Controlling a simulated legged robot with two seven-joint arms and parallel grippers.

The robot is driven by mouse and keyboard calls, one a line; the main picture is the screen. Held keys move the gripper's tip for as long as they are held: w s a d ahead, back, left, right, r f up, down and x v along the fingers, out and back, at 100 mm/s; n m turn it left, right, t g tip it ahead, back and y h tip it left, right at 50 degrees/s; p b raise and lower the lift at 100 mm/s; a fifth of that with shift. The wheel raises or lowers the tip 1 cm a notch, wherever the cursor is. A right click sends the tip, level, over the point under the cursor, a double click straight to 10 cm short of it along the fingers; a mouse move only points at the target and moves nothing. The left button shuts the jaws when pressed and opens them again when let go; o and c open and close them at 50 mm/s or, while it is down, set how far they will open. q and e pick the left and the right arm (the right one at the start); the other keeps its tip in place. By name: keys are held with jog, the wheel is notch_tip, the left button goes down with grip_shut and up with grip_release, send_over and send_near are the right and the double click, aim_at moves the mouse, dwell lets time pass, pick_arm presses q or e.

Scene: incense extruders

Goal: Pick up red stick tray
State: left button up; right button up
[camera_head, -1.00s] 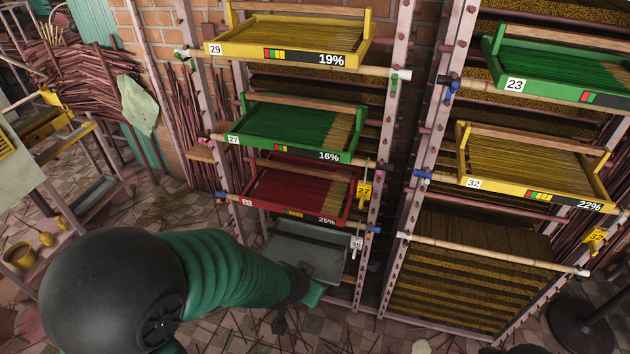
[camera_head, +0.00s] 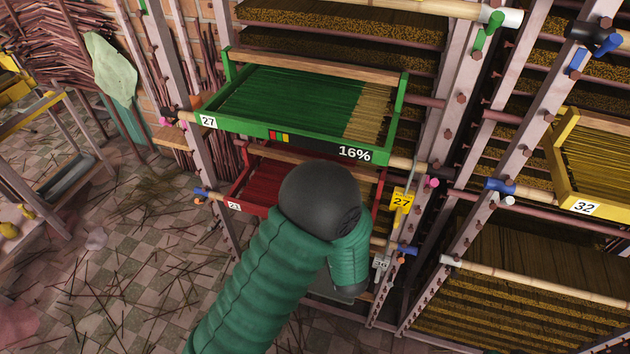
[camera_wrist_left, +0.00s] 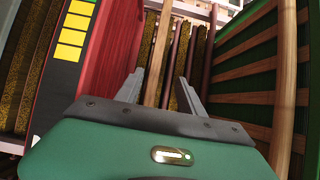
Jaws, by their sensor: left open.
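The red stick tray (camera_head: 262,182), labelled 23, sits in the rack below a green tray; my left arm hides its right part in the head view. In the left wrist view the red tray (camera_wrist_left: 112,45) stands along the left side, with its dark front label strip and yellow squares at the edge. My left gripper (camera_wrist_left: 161,82) is open and empty. Its two fingers point into the rack, in the gap between the red tray and the slatted green tray. The head view hides these fingers behind my arm. My right gripper is not in view.
The green tray (camera_head: 300,105), labelled 27, is close above the red one. Its slatted underside (camera_wrist_left: 245,70) and a wooden pole (camera_wrist_left: 287,85) bound the gap. A yellow tag (camera_head: 401,200) hangs at the right post. A yellow tray (camera_head: 590,165) is further right.

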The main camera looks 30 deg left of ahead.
pick_arm(q)
jog(key=x, duration=0.3)
jog(key=b+x, duration=0.1)
jog(key=x, duration=0.2)
jog(key=f+x, duration=0.1)
jog(key=x, duration=0.2)
jog(key=shift+s+a+f, duration=0.1)
jog(key=shift+s+a, duration=0.05)
jog(key=w, duration=0.1)
jog(key=w+a+b, duration=0.1)
jog(key=w, duration=0.1)
jog(key=shift+w+a+b, duration=0.25)
jog(key=shift+a+b, duration=0.05)
jog(key=shift+w, duration=0.15)
jog(key=shift+a, duration=0.15)
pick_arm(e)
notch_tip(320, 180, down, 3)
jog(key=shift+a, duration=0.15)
pick_arm(q)
jog(key=shift+a, duration=0.15)
jog(key=c, duration=1)
grip_shut()
jog(key=shift+d, duration=0.2)
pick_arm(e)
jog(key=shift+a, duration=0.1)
